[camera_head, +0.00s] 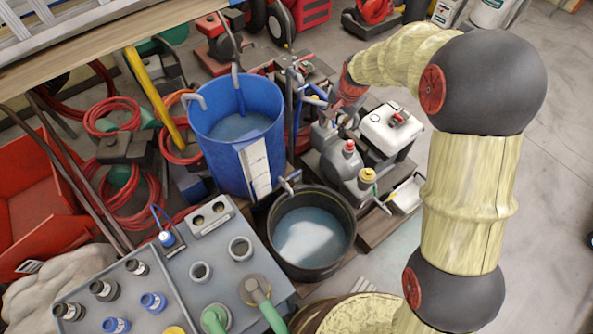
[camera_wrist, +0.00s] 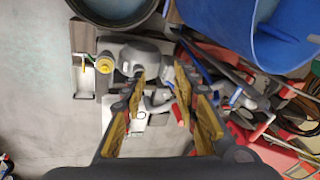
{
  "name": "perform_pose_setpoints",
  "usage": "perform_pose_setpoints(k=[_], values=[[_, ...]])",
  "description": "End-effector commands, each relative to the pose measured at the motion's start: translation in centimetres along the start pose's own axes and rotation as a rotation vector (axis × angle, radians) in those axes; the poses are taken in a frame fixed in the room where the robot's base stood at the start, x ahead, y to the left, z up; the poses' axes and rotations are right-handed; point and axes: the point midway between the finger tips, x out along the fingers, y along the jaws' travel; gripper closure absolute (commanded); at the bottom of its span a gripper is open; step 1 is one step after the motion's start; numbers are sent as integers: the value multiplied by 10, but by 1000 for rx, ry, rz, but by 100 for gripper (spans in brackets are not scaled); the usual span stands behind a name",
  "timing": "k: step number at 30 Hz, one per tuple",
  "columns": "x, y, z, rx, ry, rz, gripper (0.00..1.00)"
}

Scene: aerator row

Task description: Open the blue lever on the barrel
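The blue barrel (camera_head: 232,140) stands left of centre in the head view, with water inside. Its blue wall also shows at the top right of the wrist view (camera_wrist: 225,18). A blue lever-like handle (camera_head: 312,98) sits on pipework just right of the barrel. In the wrist view a blue bar (camera_wrist: 193,60) lies just beyond my fingertips; I cannot tell for sure that it is the same part. My gripper (camera_wrist: 161,84) is open, its two yellow-padded fingers apart with nothing clearly held. In the head view my gripper is small and mostly lost among the clutter beside the pipework.
A black tub of water (camera_head: 310,232) stands in front of the barrel. Grey canisters (camera_head: 342,163) and a white container (camera_head: 388,130) crowd the area below my wrist. Red hoses (camera_head: 115,120) lie at left. Bare floor (camera_head: 560,190) is at right.

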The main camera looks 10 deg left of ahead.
Motion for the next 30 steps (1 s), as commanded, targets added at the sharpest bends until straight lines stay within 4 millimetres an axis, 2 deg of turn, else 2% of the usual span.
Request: perform_pose_setpoints(k=[1,6,12,15,18,21,30], values=[[28,-8,3,18,-17,9,70],[113,-29,15,94,-48,23,70],[214,-39,44,181,-78,47,70],[258,-40,60,220,-89,58,70],[291,-38,74,250,-96,67,70],[313,-36,84,269,-100,73,70],[347,-31,95,285,-103,79,70]])
